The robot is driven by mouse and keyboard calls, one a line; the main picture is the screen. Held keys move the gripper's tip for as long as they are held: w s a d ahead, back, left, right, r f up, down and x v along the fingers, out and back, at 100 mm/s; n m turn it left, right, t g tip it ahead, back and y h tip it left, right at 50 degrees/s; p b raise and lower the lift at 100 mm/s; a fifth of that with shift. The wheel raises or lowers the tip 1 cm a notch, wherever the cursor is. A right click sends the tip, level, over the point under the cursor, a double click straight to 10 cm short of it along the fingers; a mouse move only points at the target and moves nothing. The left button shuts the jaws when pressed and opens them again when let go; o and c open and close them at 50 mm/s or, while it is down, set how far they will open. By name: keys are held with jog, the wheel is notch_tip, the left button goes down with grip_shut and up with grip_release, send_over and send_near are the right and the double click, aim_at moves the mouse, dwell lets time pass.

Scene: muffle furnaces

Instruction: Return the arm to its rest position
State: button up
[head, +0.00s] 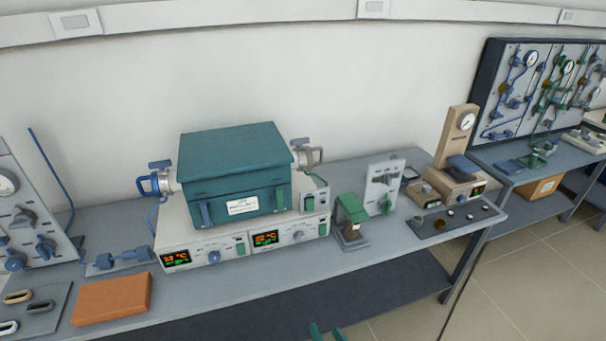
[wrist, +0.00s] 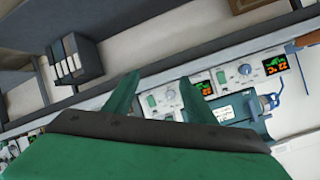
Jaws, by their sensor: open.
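My gripper (wrist: 160,92) shows in the wrist view as two green fingers set apart, with nothing between them. In the head view only the green tips of my gripper (head: 325,333) show at the bottom edge, in front of the bench and apart from it. The muffle furnace (head: 235,172), a teal box with a closed front, stands on a pale control base (head: 212,258) with two lit displays. The control base (wrist: 245,70) also shows in the wrist view, beyond the fingers. Most of my arm is out of view.
The grey bench (head: 385,245) carries an orange block (head: 112,300), a small green-topped device (head: 351,215) and a beige gauge stand (head: 458,145). A gauge panel (head: 535,90) stands at the right. Open floor (head: 540,280) lies at the lower right.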

jog(key=s+a+f+h, duration=0.15)
jog(key=s+h, duration=0.25)
jog(key=s, duration=1.5)
jog(key=s+a+r+n+t, duration=0.2)
jog(key=s+a+r, duration=0.3)
jog(key=s+r, duration=0.6)
jog(key=shift+s+a+r+t, duration=0.15)
jog(key=shift+s+r+t, duration=0.35)
jog(key=shift+s, duration=0.6)
jog(key=shift+w+f, duration=0.1)
